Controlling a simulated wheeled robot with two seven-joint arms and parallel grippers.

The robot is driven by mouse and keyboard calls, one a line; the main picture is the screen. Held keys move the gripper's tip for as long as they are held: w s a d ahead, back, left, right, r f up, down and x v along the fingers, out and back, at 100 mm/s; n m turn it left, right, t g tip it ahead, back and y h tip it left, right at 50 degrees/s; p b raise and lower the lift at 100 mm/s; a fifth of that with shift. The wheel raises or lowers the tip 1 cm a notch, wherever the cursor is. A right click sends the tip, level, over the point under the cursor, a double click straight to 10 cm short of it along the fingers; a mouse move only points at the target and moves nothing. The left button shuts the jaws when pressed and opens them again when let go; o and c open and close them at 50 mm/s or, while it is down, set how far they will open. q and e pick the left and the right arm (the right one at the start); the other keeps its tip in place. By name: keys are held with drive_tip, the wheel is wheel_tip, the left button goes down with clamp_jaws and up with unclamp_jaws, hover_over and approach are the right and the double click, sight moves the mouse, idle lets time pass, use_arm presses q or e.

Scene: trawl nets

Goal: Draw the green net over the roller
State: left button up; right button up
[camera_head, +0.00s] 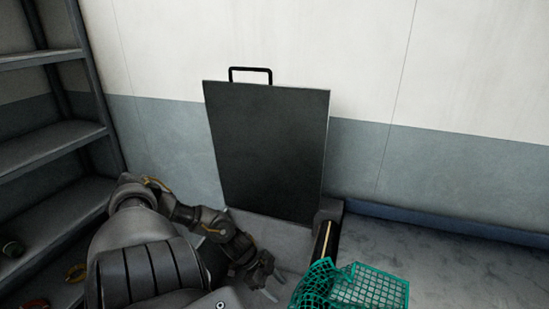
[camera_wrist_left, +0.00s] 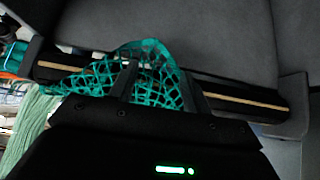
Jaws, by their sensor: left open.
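The green net (camera_head: 370,287) is bunched at the bottom edge of the head view, at the near end of the roller. The roller (camera_head: 325,242) is a dark bar with a pale yellow stripe. In the left wrist view, loose mesh of the net (camera_wrist_left: 150,62) lies across part of the roller (camera_wrist_left: 235,97), whose right part is bare. My left gripper (camera_head: 268,283) is open, left of the net and roller in the head view. In the wrist view its two fingers (camera_wrist_left: 162,88) stand apart with mesh showing between them; I cannot tell whether they touch it. My right gripper is not in view.
A dark upright panel (camera_head: 266,150) with a black handle (camera_head: 250,75) stands behind the roller. Grey shelves (camera_head: 50,150) are on the left. Bare grey surface (camera_head: 450,270) lies right of the net. Pale green strands (camera_wrist_left: 32,125) show at the wrist view's lower left.

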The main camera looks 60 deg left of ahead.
use_arm(q)
drive_tip(key=o, duration=0.8)
wheel_tip(320, 180, up, 6)
drive_tip(key=s+a+g+y+p, duration=0.1)
drive_tip(key=g+y+p, duration=0.1)
drive_tip(key=p, duration=0.6)
drive_tip(key=shift+s+a+g+y, duration=0.2)
drive_tip(key=shift+a+g+y, duration=0.2)
drive_tip(key=shift+y, duration=0.4)
drive_tip(key=v, duration=1)
drive_tip(key=shift+r+b, duration=0.3)
drive_tip(key=shift+b, duration=0.1)
